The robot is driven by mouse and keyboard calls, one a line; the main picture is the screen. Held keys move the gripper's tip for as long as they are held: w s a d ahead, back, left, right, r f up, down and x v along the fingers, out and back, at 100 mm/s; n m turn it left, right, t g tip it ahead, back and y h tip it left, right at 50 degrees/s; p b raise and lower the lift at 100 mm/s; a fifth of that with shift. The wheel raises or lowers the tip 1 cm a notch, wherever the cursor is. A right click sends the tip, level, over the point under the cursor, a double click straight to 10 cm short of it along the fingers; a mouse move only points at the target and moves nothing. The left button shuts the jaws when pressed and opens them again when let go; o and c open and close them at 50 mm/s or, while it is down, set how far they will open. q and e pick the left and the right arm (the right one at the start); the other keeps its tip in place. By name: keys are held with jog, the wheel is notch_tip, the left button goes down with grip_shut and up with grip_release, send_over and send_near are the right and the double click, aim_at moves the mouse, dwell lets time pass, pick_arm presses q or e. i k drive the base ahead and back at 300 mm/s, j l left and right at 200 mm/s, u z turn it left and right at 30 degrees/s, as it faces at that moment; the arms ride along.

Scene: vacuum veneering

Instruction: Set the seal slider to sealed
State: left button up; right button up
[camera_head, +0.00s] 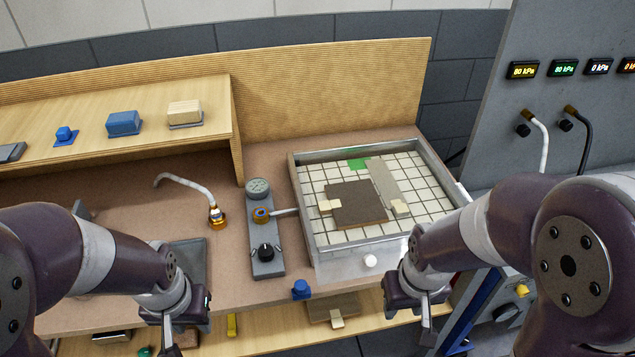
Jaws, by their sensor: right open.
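The vacuum tray (301,205) has a metal rim and a white gridded bed. On the bed lie a dark brown panel (357,205), a grey strip (384,181) and small pale blocks. A round white knob (370,261) sits on the tray's pale front face; I cannot tell whether it is the seal slider, and no seal marking is readable. My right gripper (426,322) is open, below and right of this knob and apart from it. My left gripper (176,338) is at the bottom left, away from the tray; its fingers are too unclear to judge.
A hose (185,182) with a brass end lies further left. A blue knob (301,289) is at the front edge. The wall displays (523,70) are at upper right.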

aim_at(300, 291)
jog(key=l+u, duration=0.2)
jog(key=l, duration=0.2)
jog(key=l+u, duration=0.2)
jog(key=l, duration=0.2)
jog(key=k+l+u, duration=0.2)
jog(key=l, duration=0.2)
jog(key=l+u, duration=0.2)
jog(key=l, duration=0.2)
jog(key=k+l+u, duration=0.2)
jog(key=l, duration=0.15)
jog(key=l+u, duration=0.2)
jog(key=l, duration=0.15)
jog(key=k+l, duration=0.15)
jog(key=l, duration=0.2)
jog(key=k+l, duration=0.35)
jog(key=l, duration=0.3)
